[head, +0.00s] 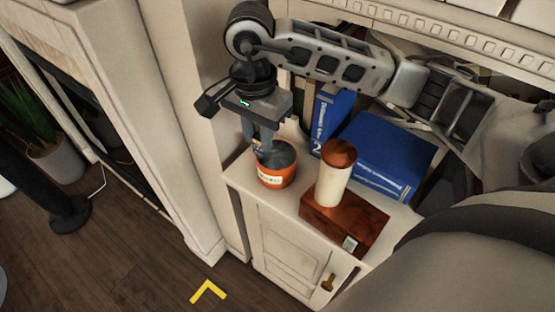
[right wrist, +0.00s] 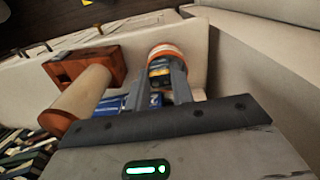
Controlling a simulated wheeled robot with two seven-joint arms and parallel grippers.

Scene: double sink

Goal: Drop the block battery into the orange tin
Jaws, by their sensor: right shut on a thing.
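The orange tin (head: 276,180) stands upright and open on the left end of a cream cabinet top, with a pale label on its front. My right gripper (head: 263,149) points down over the tin, its fingertips at or just inside the rim. It is shut on the block battery, a small dark and yellow block (right wrist: 160,72) seen between the fingers in the right wrist view. There the tin (right wrist: 165,49) shows behind the battery, its rim around it. In the head view the battery is mostly hidden by the fingers. My left gripper is not in view.
A reddish-brown wooden box (head: 345,222) sits right of the tin, with a cream cylinder with a brown top (head: 333,180) standing on it. Blue books (head: 385,150) are behind. A cream wall panel (head: 165,110) rises on the left.

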